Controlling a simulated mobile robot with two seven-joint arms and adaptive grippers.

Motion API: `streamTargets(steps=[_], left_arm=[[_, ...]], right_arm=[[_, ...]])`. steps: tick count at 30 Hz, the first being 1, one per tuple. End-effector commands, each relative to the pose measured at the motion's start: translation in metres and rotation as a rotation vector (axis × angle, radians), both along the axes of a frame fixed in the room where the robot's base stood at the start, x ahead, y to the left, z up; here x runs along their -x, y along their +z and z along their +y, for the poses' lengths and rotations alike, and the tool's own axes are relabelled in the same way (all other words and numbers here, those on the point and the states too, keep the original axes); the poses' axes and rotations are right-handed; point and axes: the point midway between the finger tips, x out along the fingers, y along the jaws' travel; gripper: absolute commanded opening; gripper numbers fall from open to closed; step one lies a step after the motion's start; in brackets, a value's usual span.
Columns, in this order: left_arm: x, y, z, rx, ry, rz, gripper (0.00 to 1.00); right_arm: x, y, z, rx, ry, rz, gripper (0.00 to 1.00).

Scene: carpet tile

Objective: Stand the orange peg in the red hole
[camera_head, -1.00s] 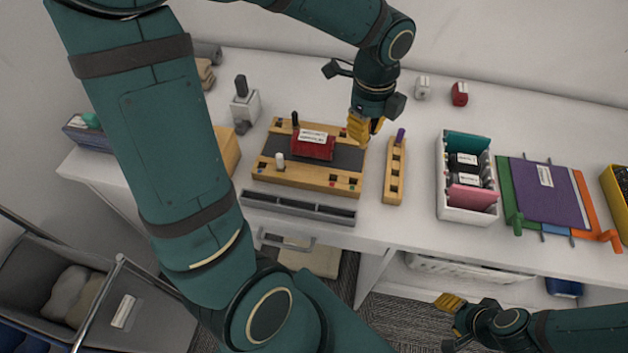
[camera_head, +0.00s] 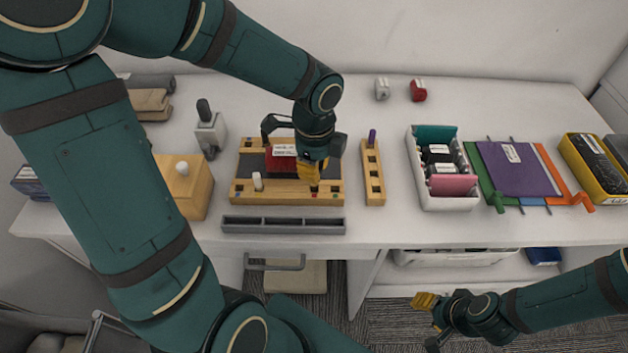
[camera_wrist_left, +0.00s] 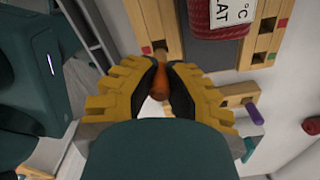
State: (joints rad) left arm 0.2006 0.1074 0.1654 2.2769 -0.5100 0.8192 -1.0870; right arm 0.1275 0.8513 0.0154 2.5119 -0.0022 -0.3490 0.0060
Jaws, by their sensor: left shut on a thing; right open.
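The wooden board (camera_head: 290,199) lies on the table with a red mark (camera_head: 314,195) at its front edge, right of the middle. My left gripper (camera_head: 312,172) is over that front right part. In the left wrist view its yellow fingers (camera_wrist_left: 160,88) are shut on the orange peg (camera_wrist_left: 159,84). The peg's far end is close to the dark hole beside a red mark (camera_wrist_left: 147,50); I cannot tell whether it has entered. In the head view the fingers hide the peg. My right gripper (camera_head: 425,302) is open and empty, low in front of the table.
A red labelled block (camera_head: 283,160) and a white peg (camera_head: 257,182) are on the board. A wooden rack with a purple peg (camera_head: 372,136) stands to its right, and a grey tray (camera_head: 283,225) lies in front. A white bin (camera_head: 449,200) is further right.

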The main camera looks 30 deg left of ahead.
Motion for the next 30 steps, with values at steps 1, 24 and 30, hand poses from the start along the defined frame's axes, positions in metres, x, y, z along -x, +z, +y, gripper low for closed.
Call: streamTargets(steps=[1,24,30], left_arm=[[0.000,-0.005,0.000,0.000,0.000,0.002,0.00],[0.000,-0.038,0.000,0.000,-0.001,0.001,0.37],[0.000,-0.038,0.000,0.000,-0.001,0.001,0.37]], right_arm=[[0.000,-0.002,0.000,0.000,0.001,0.001,0.47],[-0.002,-0.014,0.000,0.001,0.000,-0.004,0.47],[-0.002,-0.014,0.000,0.001,0.000,-0.004,0.47]])
